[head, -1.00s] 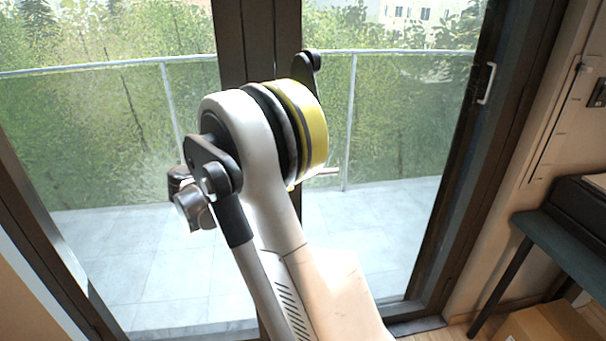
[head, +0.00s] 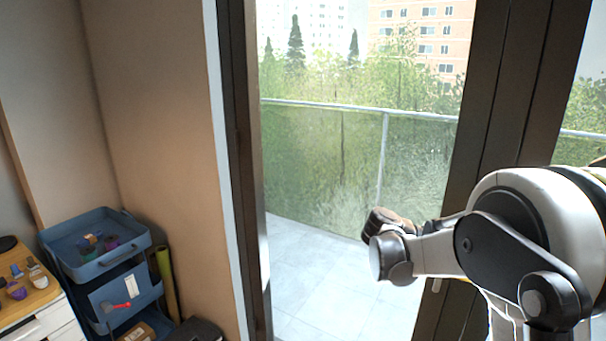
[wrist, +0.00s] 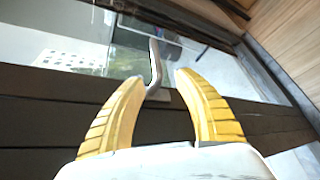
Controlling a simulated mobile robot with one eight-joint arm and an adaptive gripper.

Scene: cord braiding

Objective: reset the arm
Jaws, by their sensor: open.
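My gripper (wrist: 159,77) shows in the wrist view as two ribbed yellow fingers. The fingers are apart with nothing held between them. Beyond the gap is a grey door handle (wrist: 155,62) on the dark door frame; I cannot tell how far it is from the fingertips. In the head view my white and black arm is at the lower right, in front of the glass door. My gripper cannot be made out in that view.
A glass door with a dark frame (head: 502,80) opens onto a balcony with a railing (head: 330,107). At the lower left are a blue trolley (head: 135,233) and a wooden-topped cabinet (head: 38,297) with small coloured items. A tan wall (head: 150,120) stands behind the trolley.

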